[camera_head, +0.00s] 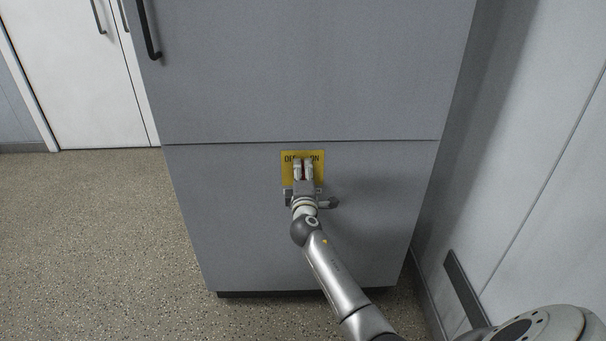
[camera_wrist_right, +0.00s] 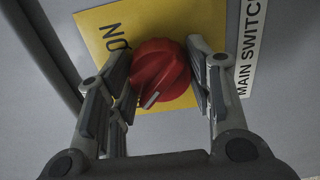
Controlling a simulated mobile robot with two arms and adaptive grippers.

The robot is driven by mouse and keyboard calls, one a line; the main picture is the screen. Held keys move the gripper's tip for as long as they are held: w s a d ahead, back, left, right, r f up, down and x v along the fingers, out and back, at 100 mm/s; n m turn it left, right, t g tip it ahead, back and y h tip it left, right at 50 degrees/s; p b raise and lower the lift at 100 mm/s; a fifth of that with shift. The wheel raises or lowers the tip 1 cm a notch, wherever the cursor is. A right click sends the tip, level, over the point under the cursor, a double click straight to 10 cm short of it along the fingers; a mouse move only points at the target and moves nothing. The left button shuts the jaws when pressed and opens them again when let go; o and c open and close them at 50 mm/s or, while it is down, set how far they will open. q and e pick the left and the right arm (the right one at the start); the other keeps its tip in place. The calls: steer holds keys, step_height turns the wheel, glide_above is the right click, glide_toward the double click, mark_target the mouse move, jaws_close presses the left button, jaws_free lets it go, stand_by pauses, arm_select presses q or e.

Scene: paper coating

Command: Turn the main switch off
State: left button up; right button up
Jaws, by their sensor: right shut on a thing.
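The main switch is a red round knob (camera_wrist_right: 158,72) with a pale pointer mark on a yellow plate (camera_head: 318,176). The plate is on the front of a grey cabinet and reads OFF at left and ON at right in the head view. My right gripper (camera_head: 303,166) is at the plate and hides most of the knob. In the right wrist view its fingers (camera_wrist_right: 158,62) are on either side of the knob, shut on it. There the pointer mark slants toward the lower left. My left gripper is not in view.
The grey cabinet (camera_head: 230,215) has a dark handle (camera_head: 149,35) at its upper left. A "MAIN SWITCH" label (camera_wrist_right: 252,45) is beside the plate. A wall (camera_head: 530,170) stands close on the right. White doors (camera_head: 80,90) are at the back left. The speckled floor (camera_head: 110,240) is clear at left.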

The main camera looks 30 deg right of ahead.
stand_by(0.3)
steer(key=o, duration=1.1)
steer(key=shift+c, duration=0.2)
steer(key=shift+s, duration=0.1)
steer(key=v, duration=1.2)
